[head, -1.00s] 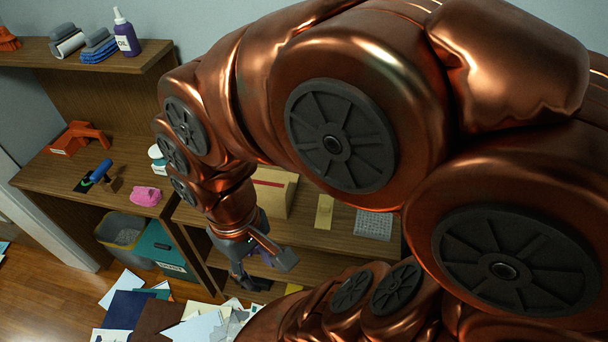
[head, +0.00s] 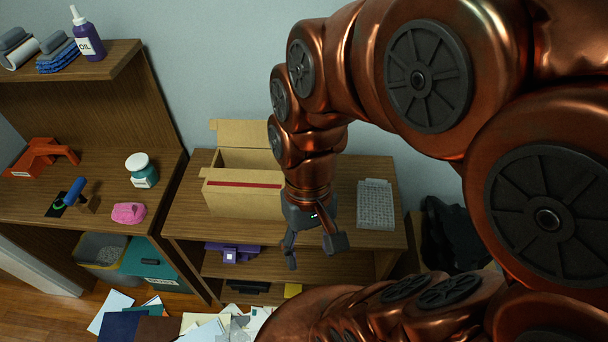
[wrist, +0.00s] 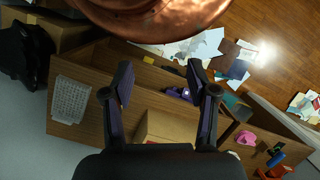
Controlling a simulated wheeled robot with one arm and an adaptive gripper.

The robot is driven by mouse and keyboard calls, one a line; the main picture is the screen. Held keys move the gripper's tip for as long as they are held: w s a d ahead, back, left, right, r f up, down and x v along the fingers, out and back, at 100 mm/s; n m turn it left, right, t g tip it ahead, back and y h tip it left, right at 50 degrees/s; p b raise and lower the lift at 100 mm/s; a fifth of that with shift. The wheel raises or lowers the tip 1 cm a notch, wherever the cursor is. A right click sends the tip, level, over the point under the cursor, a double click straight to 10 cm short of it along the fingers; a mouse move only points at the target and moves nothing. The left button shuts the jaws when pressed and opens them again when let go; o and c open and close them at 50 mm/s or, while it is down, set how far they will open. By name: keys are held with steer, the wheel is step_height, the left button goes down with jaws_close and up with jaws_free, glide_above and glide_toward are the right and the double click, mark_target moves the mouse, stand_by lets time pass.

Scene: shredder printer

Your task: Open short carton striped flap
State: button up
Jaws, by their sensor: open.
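A short tan cardboard carton (head: 240,205) stands on the low wooden shelf unit in the head view. Its back flap (head: 245,133) stands up, and its interior shows behind the front. A red stripe (head: 245,184) runs across a front panel near the top edge; the panel's right end is hidden by my arm. My gripper (head: 315,253) is open and empty, pointing down, to the right of the carton and nearer the camera. In the wrist view, part of the carton (wrist: 170,125) shows below and between the open fingers, partly covered by the gripper body.
A grey keyboard-like pad (head: 375,205) lies on the unit's right side. A purple device (head: 235,252) is on the shelf below. A taller desk at left holds a white-capped jar (head: 142,170) and a pink item (head: 128,213). Papers (head: 205,326) litter the floor.

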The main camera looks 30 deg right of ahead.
steer(key=w+f+m+t+y+b, duration=0.1)
steer(key=w+f+m+y+b, duration=0.85)
steer(key=w+m, duration=0.3)
steer(key=w+d+f+m+t+y+b, duration=0.1)
steer(key=w+d+f+m+t+b, duration=0.2)
steer(key=d, duration=0.4)
steer(key=w+d+f+m+t+y+b, duration=0.1)
steer(key=w+d+f+m+t, duration=0.1)
steer(key=w+d+m+t, duration=0.25)
steer(key=w+d+f+m+t+y+b, duration=0.25)
steer(key=d+t, duration=0.25)
steer(key=d, duration=0.3)
steer(key=x, duration=0.6)
steer(key=shift+a+m+h, duration=0.4)
steer(key=shift+a+m, duration=0.05)
steer(key=shift+a, duration=0.05)
steer(key=shift+c, duration=0.2)
jaws_close()
